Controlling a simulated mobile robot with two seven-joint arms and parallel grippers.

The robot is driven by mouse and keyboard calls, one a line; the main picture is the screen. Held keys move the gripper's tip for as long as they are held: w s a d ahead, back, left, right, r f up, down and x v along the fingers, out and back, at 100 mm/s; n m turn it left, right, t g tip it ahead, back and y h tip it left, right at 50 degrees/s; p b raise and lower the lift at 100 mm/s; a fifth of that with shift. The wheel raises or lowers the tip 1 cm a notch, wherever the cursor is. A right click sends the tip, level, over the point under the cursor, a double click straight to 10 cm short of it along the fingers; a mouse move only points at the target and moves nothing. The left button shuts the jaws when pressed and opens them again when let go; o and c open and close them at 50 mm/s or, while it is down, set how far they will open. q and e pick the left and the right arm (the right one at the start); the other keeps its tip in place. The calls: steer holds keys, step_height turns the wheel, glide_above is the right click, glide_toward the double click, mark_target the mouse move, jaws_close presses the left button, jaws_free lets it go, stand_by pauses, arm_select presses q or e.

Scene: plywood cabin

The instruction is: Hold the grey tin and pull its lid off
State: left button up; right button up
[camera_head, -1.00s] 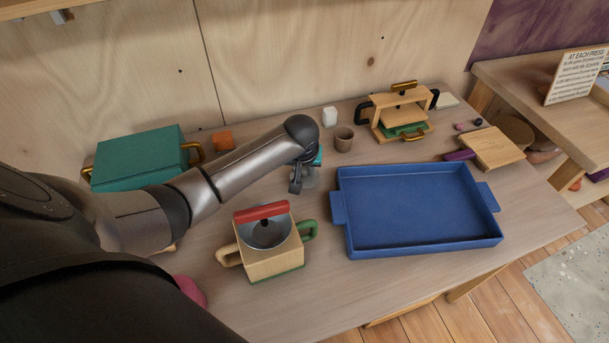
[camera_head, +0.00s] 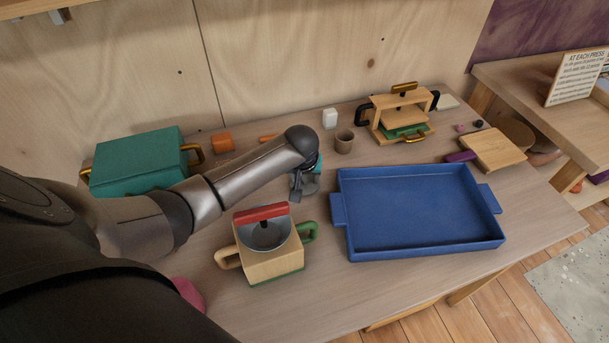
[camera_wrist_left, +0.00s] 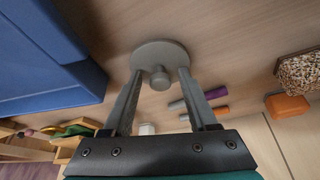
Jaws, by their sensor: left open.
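The grey tin (camera_head: 312,184) stands on the table left of the blue tray, partly hidden by my left gripper in the head view. In the left wrist view its round grey lid (camera_wrist_left: 148,54) shows from above, with a small knob (camera_wrist_left: 160,80) on it. My left gripper (camera_wrist_left: 160,74) is open, with one finger on each side of the knob and a gap at both sides. The same gripper (camera_head: 300,193) reaches down at the tin in the head view. The tin's side wall is mostly hidden. My right gripper is not in view.
A blue tray (camera_head: 415,248) lies right of the tin. A wooden box (camera_head: 272,266) with a red bar stands in front. A brown cup (camera_head: 344,141), a white block (camera_head: 330,118) and a wooden press (camera_head: 402,110) stand behind. A teal box (camera_head: 137,160) is at left.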

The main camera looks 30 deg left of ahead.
arm_select(q)
steer(key=shift+r, duration=0.1)
steer(key=p+v, duration=0.4)
steer(key=v, duration=0.8)
